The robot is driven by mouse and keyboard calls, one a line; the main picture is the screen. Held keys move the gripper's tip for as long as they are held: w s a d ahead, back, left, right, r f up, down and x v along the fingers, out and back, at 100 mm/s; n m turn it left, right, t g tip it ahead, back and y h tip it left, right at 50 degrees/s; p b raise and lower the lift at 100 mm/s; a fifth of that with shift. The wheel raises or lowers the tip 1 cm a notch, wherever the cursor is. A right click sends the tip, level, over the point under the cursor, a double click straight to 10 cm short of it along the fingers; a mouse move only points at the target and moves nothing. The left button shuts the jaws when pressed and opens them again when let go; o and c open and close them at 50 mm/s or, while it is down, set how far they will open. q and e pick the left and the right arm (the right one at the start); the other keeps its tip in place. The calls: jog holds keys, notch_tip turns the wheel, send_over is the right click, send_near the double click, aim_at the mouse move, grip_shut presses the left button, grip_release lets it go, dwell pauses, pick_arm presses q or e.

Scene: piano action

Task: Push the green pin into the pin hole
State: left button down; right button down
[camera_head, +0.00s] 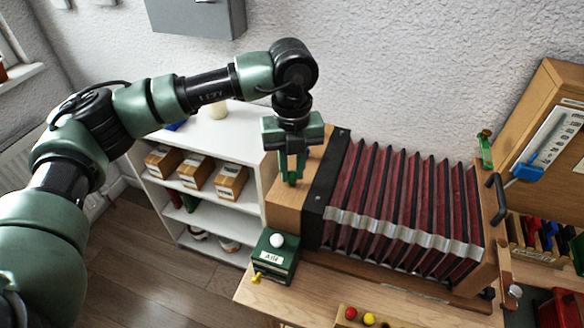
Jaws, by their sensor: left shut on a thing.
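My left gripper (292,172) reaches down from above at the left wooden end (283,208) of a bellows with dark red folds (400,200). It is shut on a small green piece, which looks like the green pin; only a little of it shows between the fingers. The gripper covers the wood directly behind it, and I cannot make out a pin hole there. I cannot tell whether the pin touches the wood. Another green piece (486,150) stands at the upper right end of the bellows. My right gripper is not in view.
A dark green box (274,258) with a white knob and a label stands on the wooden bench (320,290) in front. Red and yellow balls (360,317) sit in a wooden holder at the front edge. A white shelf (200,150) with cartons stands left.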

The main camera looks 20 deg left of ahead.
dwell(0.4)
pick_arm(q)
jog(key=c, duration=1)
grip_release()
jog(key=shift+r+p, duration=1.85)
jog(key=shift+r, duration=1.9)
jog(key=shift+f, duration=0.1)
